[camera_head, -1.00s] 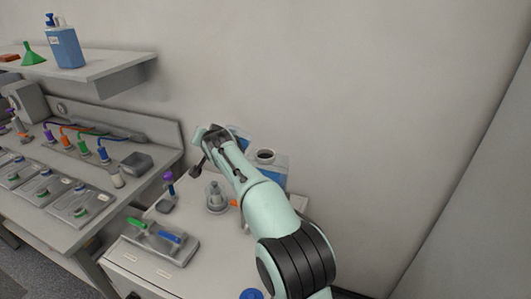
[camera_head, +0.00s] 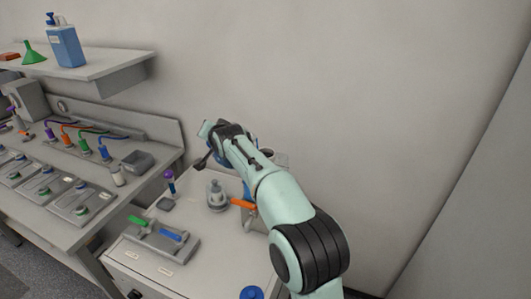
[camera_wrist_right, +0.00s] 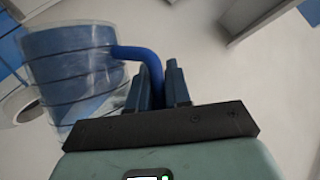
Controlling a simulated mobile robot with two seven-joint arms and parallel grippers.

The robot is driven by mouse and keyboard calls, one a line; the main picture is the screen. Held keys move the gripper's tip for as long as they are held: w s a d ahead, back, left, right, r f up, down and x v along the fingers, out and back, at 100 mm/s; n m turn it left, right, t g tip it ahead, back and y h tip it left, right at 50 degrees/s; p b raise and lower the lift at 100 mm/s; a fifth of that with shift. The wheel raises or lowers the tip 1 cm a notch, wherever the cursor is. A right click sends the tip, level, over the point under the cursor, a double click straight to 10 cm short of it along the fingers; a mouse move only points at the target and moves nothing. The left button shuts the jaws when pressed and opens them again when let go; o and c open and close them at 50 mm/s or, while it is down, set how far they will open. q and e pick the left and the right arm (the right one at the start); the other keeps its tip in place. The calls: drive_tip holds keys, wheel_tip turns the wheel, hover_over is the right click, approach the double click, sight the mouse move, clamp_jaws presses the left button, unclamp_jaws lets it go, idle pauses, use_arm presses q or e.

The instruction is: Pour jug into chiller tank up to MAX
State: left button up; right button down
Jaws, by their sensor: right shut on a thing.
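In the right wrist view a clear jug (camera_wrist_right: 72,75) with dark level lines and bluish contents stands left of the gripper. My right gripper (camera_wrist_right: 165,80) is shut on its blue handle (camera_wrist_right: 140,54). In the head view my right arm reaches over the bench, and its hand mostly hides the jug. The chiller tank is also mostly hidden behind the arm; a grey rim (camera_head: 277,157) shows just right of it. In the wrist view a pale round ring (camera_wrist_right: 20,106) lies by the jug's lower left. I cannot read the MAX mark or the liquid level. My left gripper is not in view.
An orange lever (camera_head: 242,204) and a grey fitting (camera_head: 216,196) stand left of the arm. A tray with green and blue handles (camera_head: 160,240) lies in front. A shelf (camera_head: 110,70) holds a blue bottle (camera_head: 66,46) and a green funnel (camera_head: 33,54).

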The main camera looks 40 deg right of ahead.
drive_tip(key=shift+d+r, duration=0.2)
drive_tip(key=shift+d, duration=0.1)
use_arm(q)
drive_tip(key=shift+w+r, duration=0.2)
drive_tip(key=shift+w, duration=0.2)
use_arm(e)
drive_tip(key=shift+w+f, duration=0.1)
drive_tip(key=shift+w, duration=0.05)
drive_tip(key=shift+a, duration=0.1)
